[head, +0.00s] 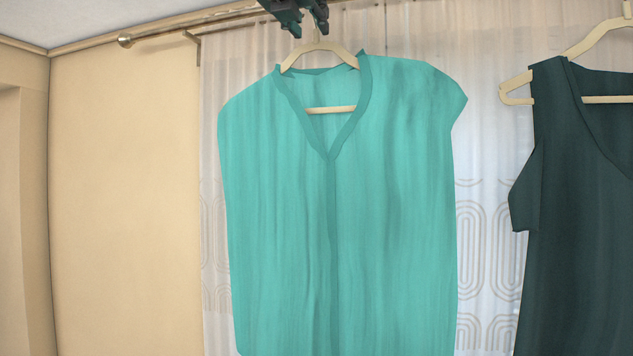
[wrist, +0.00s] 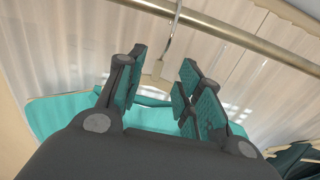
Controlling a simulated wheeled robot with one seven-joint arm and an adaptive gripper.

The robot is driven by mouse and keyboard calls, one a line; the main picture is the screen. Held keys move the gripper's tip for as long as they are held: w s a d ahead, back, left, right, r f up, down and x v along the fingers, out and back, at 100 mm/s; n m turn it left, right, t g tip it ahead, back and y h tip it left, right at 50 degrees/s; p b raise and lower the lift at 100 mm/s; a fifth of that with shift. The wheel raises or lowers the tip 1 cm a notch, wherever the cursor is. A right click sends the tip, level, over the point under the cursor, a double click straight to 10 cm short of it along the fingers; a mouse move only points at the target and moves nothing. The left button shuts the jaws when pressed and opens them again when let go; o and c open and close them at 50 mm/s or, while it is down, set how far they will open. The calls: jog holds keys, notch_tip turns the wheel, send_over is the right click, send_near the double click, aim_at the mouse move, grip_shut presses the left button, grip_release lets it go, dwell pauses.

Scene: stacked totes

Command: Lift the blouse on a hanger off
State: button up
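The teal sleeveless blouse (head: 395,200) hangs on a cream hanger (head: 330,109) in the middle of the head view. In the wrist view, the hanger's metal hook (wrist: 172,38) rests over the rod, and the blouse's shoulders (wrist: 60,115) spread below. My gripper (head: 308,25) is at the top of the hanger, just under the picture's upper edge. In the wrist view my gripper (wrist: 162,72) is open. Its fingers stand on either side of the hanger's neck (wrist: 156,70), with a gap visible on both sides.
A brass rod (wrist: 235,36) runs above, close beyond the fingertips; its left end (head: 124,41) shows in the head view. A dark green sleeveless top (head: 575,220) hangs on another hanger (head: 597,40) to the right. Sheer patterned curtains (head: 485,150) hang behind. The wall at left is bare.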

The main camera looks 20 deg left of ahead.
aim_at(316, 32)
jog(key=w+p, duration=0.1)
jog(key=w, duration=0.1)
jog(key=w+p, duration=0.1)
jog(key=w, duration=0.2)
jog(key=shift+w+a+f+p, duration=0.1)
jog(key=shift+f+p, duration=0.1)
jog(key=shift+p, duration=0.15)
grip_shut()
